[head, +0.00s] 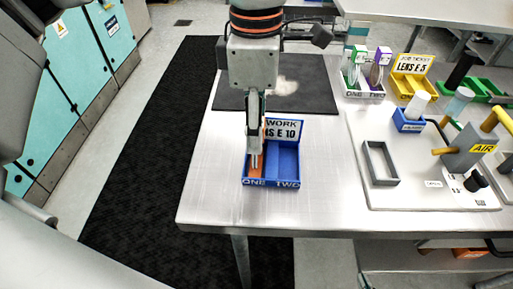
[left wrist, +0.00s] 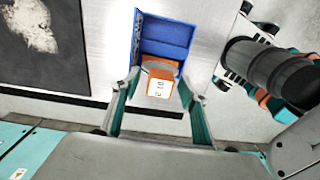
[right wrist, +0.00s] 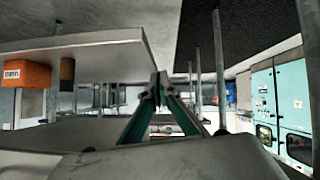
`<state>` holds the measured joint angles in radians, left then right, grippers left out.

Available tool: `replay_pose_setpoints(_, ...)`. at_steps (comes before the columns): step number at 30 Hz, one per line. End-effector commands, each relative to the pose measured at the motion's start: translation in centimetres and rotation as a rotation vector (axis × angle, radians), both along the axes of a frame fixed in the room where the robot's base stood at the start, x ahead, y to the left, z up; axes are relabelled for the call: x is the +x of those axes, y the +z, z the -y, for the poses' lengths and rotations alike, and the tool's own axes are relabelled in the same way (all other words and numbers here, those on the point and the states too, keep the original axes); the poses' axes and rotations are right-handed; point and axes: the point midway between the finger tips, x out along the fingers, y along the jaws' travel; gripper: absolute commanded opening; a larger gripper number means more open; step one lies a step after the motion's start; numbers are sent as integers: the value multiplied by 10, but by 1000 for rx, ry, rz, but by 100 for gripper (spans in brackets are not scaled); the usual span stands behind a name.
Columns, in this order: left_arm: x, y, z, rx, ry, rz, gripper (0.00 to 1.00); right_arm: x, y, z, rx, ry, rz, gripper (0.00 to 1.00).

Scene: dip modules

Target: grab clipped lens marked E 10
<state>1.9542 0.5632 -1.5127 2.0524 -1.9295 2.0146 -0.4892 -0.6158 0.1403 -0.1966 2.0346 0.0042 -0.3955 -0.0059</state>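The orange clip with a grey round lens (left wrist: 160,66) has a white label reading 10 E. It lies in compartment ONE of the blue tray (head: 287,157). The tray's sign reads WORK and LENS E 10. In the left wrist view my left gripper (left wrist: 162,85) is open, with its fingers on either side of the clip. I cannot tell whether they touch it. In the head view a gripper reaches straight down at compartment ONE and hides part of the orange clip (head: 256,171). My right gripper (right wrist: 158,80) has its fingertips together, empty, low beside a table.
Compartment TWO is empty. A dark mat (head: 232,97) lies behind the tray. To the right stand a fixture board (head: 413,197) with an AIR device, a yellow sign tray (head: 411,65) reading LENS E 5, and a white tray (head: 362,94) with green and purple clips.

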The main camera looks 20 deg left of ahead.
Motion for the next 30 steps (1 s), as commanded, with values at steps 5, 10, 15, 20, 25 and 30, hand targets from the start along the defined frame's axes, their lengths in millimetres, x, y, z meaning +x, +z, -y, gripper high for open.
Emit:
replay_pose_setpoints(5,0,0,0,0,0,0,0,-3,-3,1,-1,-1,-7,0)
replay_pose_setpoints(10,0,0,0,0,0,0,0,-6,-6,1,-1,-1,-14,0)
replay_pose_setpoints(15,0,2,0,0,0,0,0,-8,-7,1,-2,-1,-18,0)
replay_pose_setpoints(20,0,12,0,0,0,2,0,-8,-5,1,-2,-1,-17,0)
replay_pose_setpoints(25,0,35,1,-1,1,4,0,-7,-1,0,2,0,-14,0)
replay_pose_setpoints(30,0,68,1,0,1,7,0,-7,2,-1,6,-1,-15,0)
